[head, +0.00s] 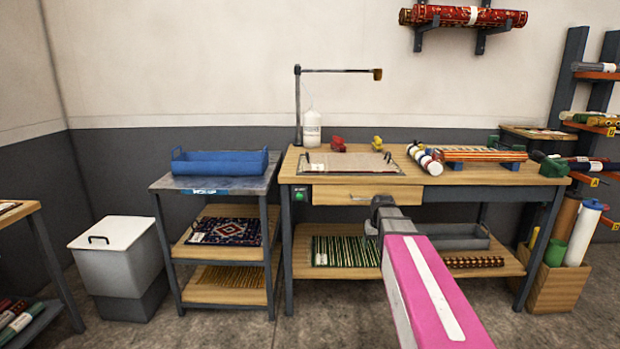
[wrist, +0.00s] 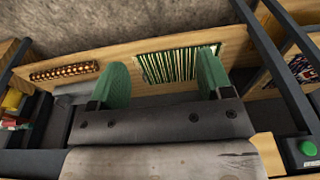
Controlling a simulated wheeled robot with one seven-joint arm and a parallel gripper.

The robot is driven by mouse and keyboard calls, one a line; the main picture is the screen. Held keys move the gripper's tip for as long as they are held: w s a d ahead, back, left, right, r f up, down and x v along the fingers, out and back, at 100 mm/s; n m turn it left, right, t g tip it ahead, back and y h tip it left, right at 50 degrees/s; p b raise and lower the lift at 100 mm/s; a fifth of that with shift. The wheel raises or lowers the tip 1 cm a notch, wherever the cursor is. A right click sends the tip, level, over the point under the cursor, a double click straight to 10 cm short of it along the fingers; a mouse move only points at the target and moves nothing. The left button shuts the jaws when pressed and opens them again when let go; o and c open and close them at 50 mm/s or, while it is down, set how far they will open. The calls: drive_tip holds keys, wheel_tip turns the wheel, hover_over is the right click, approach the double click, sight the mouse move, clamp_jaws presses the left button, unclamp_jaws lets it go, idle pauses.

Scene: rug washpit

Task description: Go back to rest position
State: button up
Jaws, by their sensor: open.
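My gripper (wrist: 163,76) shows in the wrist view with its two green fingers spread wide and nothing between them. Behind the gap lies a green striped rug (wrist: 180,65) on the lower shelf of the workbench, apart from the fingers. In the head view my pink arm reaches forward to the front of the bench, just below the drawer (head: 352,194). The fingers are mostly hidden there by the arm. The striped rug (head: 340,251) shows left of the arm.
The workbench (head: 420,177) carries a board, a white bottle (head: 312,128), a lamp and rolled rugs. A cart (head: 210,184) with a blue tray (head: 220,163) stands left, beside a white bin (head: 112,248). A crate of rolls (head: 555,285) stands right. Bare floor shows in front.

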drive_tip(key=s+a+f, duration=0.2)
drive_tip(key=s+f, duration=0.3)
drive_tip(key=s, duration=0.4)
drive_tip(key=s+a+f+g, duration=0.1)
drive_tip(key=s+a+f, duration=0.2)
drive_tip(key=s+f, duration=0.3)
drive_tip(key=s, duration=0.3)
drive_tip(key=shift+s+a+g, duration=0.25)
drive_tip(key=shift+a+g, duration=0.05)
drive_tip(key=shift+f, duration=0.1)
